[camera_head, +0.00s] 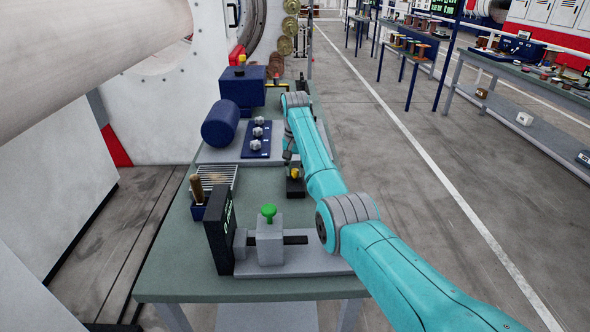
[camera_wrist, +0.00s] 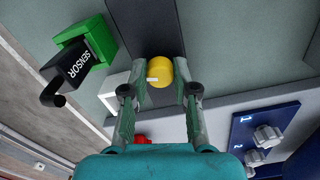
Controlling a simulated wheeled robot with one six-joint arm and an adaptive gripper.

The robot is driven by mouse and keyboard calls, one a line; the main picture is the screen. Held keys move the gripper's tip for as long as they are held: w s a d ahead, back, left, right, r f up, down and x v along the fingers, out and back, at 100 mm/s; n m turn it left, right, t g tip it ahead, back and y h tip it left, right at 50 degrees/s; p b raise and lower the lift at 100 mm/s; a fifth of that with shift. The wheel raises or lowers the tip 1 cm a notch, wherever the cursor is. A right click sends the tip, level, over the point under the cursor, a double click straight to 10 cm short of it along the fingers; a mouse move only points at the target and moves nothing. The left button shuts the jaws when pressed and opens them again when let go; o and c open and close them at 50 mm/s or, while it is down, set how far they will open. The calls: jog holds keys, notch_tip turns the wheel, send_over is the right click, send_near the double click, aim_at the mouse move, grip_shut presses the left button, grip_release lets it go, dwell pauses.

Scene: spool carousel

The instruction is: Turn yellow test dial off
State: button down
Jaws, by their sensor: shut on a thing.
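The yellow dial (camera_wrist: 159,70) is a round knob with a small white mark, set on a dark base (camera_wrist: 150,22). In the head view the yellow dial (camera_head: 296,172) shows on a small black block on the bench, beside my arm. My gripper (camera_wrist: 159,88) comes down over the dial with one finger on either side, shut on it. In the head view my gripper (camera_head: 290,157) is small and partly hidden by the arm.
A blue panel (camera_wrist: 240,130) with numbered grey knobs lies close to the right finger. A green block with a black sensor (camera_wrist: 80,65) stands at left. A red button (camera_wrist: 142,139) is near my fingers. The green-knobbed fixture (camera_head: 269,240) stands at the bench's near end.

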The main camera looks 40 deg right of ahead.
aim_at(295, 170)
jog(key=shift+n, duration=1.3)
jog(key=c, duration=0.9)
grip_release()
jog(key=shift+r, duration=3.7)
